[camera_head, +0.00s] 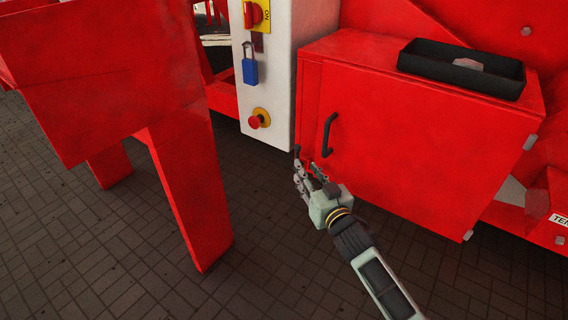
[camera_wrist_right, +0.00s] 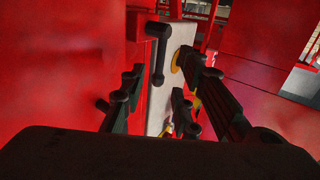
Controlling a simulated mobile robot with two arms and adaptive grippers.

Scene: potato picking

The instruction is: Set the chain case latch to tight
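The red chain case (camera_head: 410,140) is a box with a front door at the right of the head view. A black bar handle (camera_head: 328,135) stands on its left edge; I cannot tell whether this is the latch or how it is set. The handle also shows in the wrist view (camera_wrist_right: 158,52), upright, beyond my fingers. My right gripper (camera_head: 310,168) is just below and left of the handle, seemingly apart from it. In the wrist view its dark fingers (camera_wrist_right: 160,92) are spread with nothing between them. My left gripper is out of view.
A white control panel (camera_head: 277,90) with a blue padlock (camera_head: 250,70) and a red button (camera_head: 256,121) stands left of the case. A black tray (camera_head: 460,69) lies on the case top. A red machine leg (camera_head: 190,190) stands at left. The paved floor (camera_head: 270,270) is clear.

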